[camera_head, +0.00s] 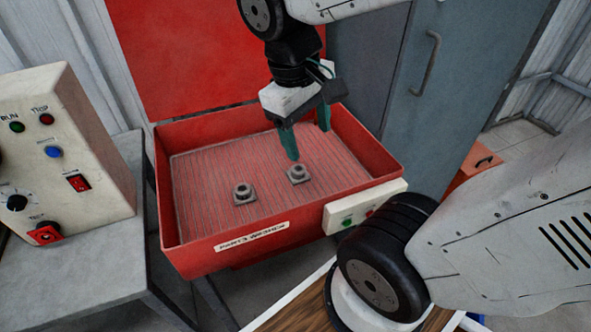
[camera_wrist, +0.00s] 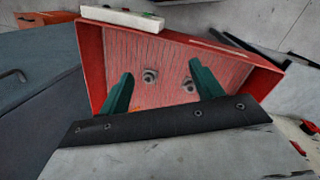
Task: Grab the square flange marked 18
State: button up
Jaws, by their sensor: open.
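Two grey square flanges with round raised hubs lie flat in the red parts washer (camera_head: 180,240). The right flange (camera_head: 298,174) is nearer my gripper; the left flange (camera_head: 243,193) lies apart from it. No number is readable on either. My gripper (camera_head: 307,140) is open, its green fingers pointing down above the washer, just behind the right flange, holding nothing. In the wrist view, one flange (camera_wrist: 150,76) appears between the fingertips, close to the left finger. The other flange (camera_wrist: 188,86) is beside the right finger, which may hide part of it.
The washer's raised red lid (camera_head: 200,50) stands behind it, and its walls surround the ribbed floor. A small control box (camera_head: 365,205) is on its front right rim. A control panel (camera_head: 70,150) stands on a grey table at left. A grey cabinet (camera_head: 460,80) is behind right.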

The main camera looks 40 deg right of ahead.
jog(key=w+d+f+n+g+h, duration=0.4)
jog(key=w+f+n+h, duration=0.2)
jog(key=w+f, duration=0.5)
jog(key=n+t+h, duration=0.1)
jog(key=n+h, duration=0.4)
jog(key=n, duration=0.2)
send_near(299, 168)
jog(key=shift+s+d+f, duration=0.1)
jog(key=shift+s+d, duration=0.1)
jog(key=shift+d, duration=0.35)
jog(key=shift+s+d, duration=0.2)
jog(key=shift+d, duration=0.4)
jog(key=shift+d+f+n+t, duration=0.15)
jog(key=shift+f+n+t, duration=0.1)
jog(key=shift+n+t, duration=0.05)
jog(key=x, duration=0.7)
jog(key=shift+s+f, duration=0.25)
jog(key=shift+f, duration=0.15)
jog(key=c, duration=0.9)
jog(key=shift+r, duration=0.2)
